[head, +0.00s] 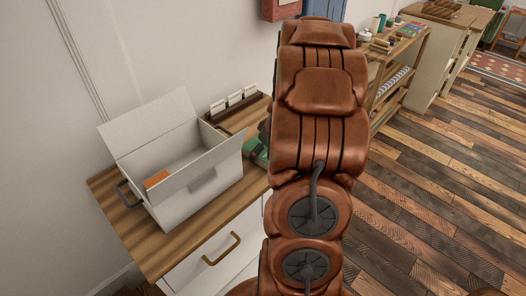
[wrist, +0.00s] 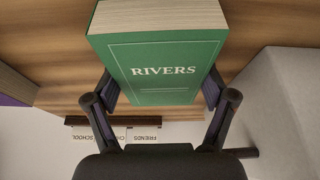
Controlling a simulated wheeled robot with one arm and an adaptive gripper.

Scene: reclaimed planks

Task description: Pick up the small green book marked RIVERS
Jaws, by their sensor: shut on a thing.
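The small green book marked RIVERS (wrist: 160,50) fills the upper middle of the wrist view, its lettered cover towards the camera and its page edges at the top. My gripper (wrist: 158,92) is shut on it, with one dark finger at each side of the book. The fingertips are partly hidden by the book. In the head view my arm covers the gripper. A bit of green (head: 256,152) shows at the arm's left edge there, and I cannot tell whether it is this book.
An open white box (head: 195,200) with an orange item (head: 156,179) inside stands on the wooden-topped cabinet (head: 160,262). A dark holder with white cards (head: 235,101) is behind it. A purple-edged book (wrist: 14,88) lies at the wrist view's left. A shelf unit (head: 392,80) stands farther back.

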